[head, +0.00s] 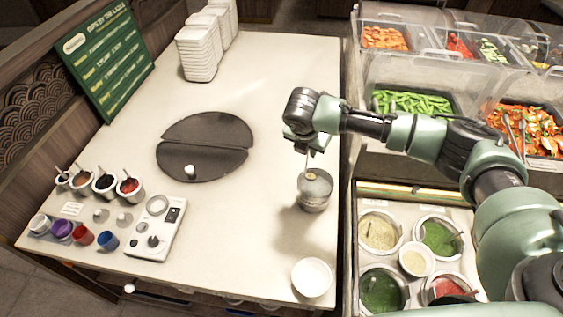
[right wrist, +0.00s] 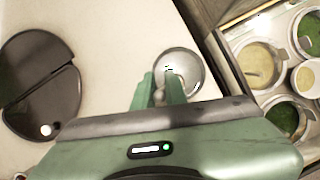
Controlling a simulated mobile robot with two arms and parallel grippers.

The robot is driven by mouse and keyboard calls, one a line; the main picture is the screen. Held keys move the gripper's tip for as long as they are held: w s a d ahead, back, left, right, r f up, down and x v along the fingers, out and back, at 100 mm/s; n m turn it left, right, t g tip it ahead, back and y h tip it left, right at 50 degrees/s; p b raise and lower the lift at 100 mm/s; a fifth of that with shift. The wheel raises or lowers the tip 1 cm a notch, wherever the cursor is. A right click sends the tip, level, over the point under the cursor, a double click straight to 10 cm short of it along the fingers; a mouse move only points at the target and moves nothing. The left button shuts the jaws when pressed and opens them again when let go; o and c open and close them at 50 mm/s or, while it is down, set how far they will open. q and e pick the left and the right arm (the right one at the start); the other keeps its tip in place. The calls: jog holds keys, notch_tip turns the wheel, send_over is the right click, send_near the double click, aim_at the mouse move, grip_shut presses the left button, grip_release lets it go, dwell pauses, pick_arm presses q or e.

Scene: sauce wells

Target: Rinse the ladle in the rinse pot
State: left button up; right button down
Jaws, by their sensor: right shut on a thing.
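The rinse pot (head: 314,199) is a round metal pot standing on the pale counter near its right edge. It also shows in the right wrist view (right wrist: 194,63), just beyond my fingers. My right gripper (head: 308,150) is above the pot, pointing down, and its fingers (right wrist: 165,88) are shut on the ladle. A short piece of the ladle's thin handle (head: 307,163) shows below the fingers, running down to the pot's mouth. The ladle's bowl cannot be made out clearly. My left gripper is not in view.
A white bowl (head: 311,278) stands at the counter's front right. Sauce wells (head: 438,237) with several sauces lie to the right, below clear-covered food bins. A dark split round plate (head: 203,146) lies mid-counter. Small pots and a control panel (head: 155,229) are at left.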

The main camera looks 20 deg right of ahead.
jog(key=shift+w+d+f+b, duration=0.1)
jog(key=shift+d+f+b, duration=0.4)
jog(key=shift+f, duration=1.5)
jog(key=shift+w+d+f+b, duration=0.1)
jog(key=shift+f+b, duration=0.8)
jog(key=shift+f, duration=1.15)
jog(key=shift+w+d+f+b, duration=0.2)
jog(key=shift+f+b, duration=0.5)
jog(key=shift+f, duration=1.3)
jog(key=shift+s+p, duration=0.1)
jog(key=shift+p, duration=0.25)
notch_tip(320, 180, up, 10)
jog(key=r+p, duration=0.1)
jog(key=p, duration=0.3)
send_over(310, 171)
jog(key=shift+w+d+f, duration=0.25)
jog(key=shift+w+d, duration=0.1)
jog(key=shift+w, duration=0.05)
